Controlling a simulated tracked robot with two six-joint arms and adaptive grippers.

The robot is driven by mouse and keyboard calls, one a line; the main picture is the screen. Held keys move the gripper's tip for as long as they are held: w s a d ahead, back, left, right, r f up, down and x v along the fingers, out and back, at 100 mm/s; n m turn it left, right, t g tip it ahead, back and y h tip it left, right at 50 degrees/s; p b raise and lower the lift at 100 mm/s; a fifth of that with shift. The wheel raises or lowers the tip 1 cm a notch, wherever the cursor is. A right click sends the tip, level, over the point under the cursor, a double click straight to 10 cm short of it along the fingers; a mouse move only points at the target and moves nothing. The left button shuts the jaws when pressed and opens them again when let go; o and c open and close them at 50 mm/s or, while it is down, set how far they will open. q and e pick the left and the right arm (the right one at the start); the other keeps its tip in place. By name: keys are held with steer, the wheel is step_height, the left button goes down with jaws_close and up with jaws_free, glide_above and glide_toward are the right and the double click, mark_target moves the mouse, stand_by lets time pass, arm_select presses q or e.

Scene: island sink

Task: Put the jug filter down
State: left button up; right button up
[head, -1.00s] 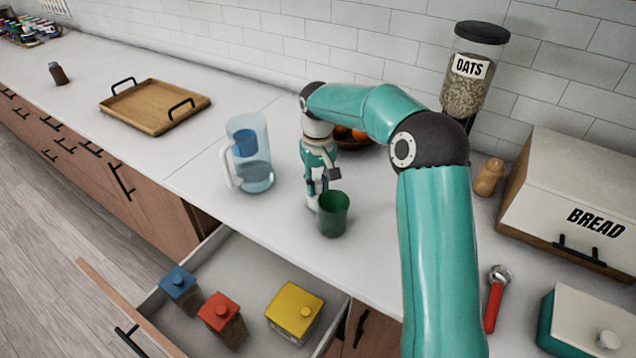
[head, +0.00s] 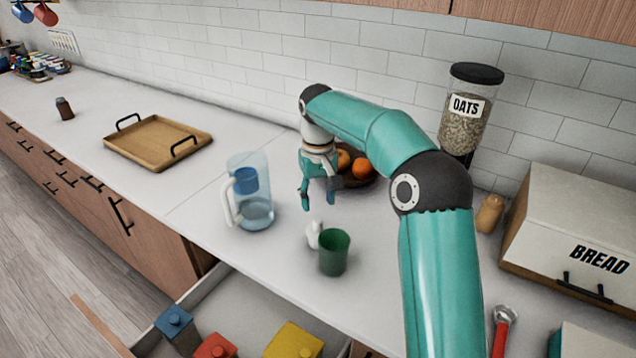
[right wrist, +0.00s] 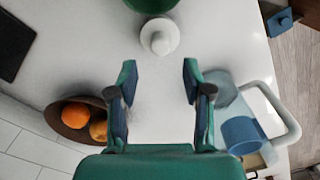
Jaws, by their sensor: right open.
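The jug filter, a small white rounded piece (head: 314,234), stands on the white counter close beside a green cup (head: 335,252). In the right wrist view the filter (right wrist: 159,36) is just beyond the fingertips, by the cup's edge (right wrist: 152,5). My right gripper (head: 318,197) is above and behind the filter, open and empty. Its parted fingers (right wrist: 157,80) show bare counter between them. A clear jug (head: 250,205) with a blue insert and white handle stands to the left. My left gripper is not in view.
A fruit bowl (head: 352,182) sits right behind my right gripper. A wooden tray (head: 150,143) lies at left. An oats dispenser (head: 464,125) and bread box (head: 570,225) stand at right. An open drawer (head: 235,300) with lidded canisters is in front.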

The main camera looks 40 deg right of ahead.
steer(key=shift+r, duration=2.3)
